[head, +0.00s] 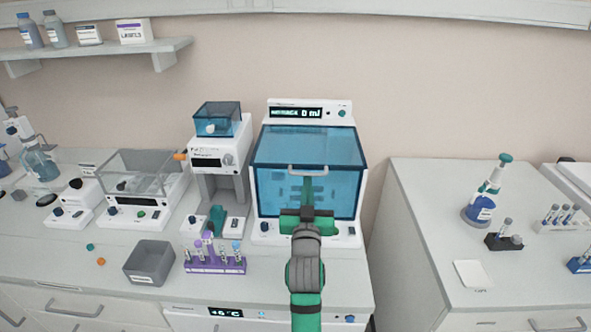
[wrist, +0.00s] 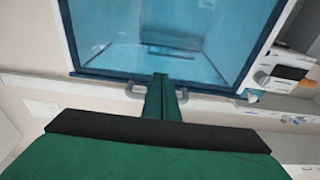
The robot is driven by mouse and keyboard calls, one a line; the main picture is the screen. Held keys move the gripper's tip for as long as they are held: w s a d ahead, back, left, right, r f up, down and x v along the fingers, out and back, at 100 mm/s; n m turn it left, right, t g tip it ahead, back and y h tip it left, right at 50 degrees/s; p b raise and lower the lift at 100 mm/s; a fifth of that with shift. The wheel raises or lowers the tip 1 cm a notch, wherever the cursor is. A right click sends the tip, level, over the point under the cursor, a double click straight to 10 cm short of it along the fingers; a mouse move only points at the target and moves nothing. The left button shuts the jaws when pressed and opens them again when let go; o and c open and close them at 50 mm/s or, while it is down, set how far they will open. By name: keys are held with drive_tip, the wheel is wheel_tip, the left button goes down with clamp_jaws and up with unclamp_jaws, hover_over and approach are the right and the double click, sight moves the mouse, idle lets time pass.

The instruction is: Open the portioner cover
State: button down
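The portioner (head: 296,104) is a white machine with a lit display at the back of the bench. Its see-through blue cover (head: 312,146) is down over the front. A pale bar handle (head: 292,168) runs across the cover's front upper edge. My gripper (head: 308,182) is in front of the cover, its fingertips just below the handle in the head view. In the wrist view my green fingers (wrist: 161,88) are together and overlap the middle of the handle (wrist: 133,91), hiding it. Whether they touch it I cannot tell. The cover (wrist: 105,35) fills the upper middle there.
Left of the portioner stand a white device with a small blue lid (head: 216,117), a purple tube rack (head: 215,267) and a grey bin (head: 150,262). A separate bench (head: 420,250) is to the right, beyond a gap. The wall above the portioner is bare.

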drive_tip(key=shift+r, duration=0.1)
wheel_tip(320, 180, up, 7)
drive_tip(key=shift+f, duration=0.1)
idle(0.8)
drive_tip(key=w+r, duration=0.3)
drive_tip(key=r, duration=0.4)
idle(0.8)
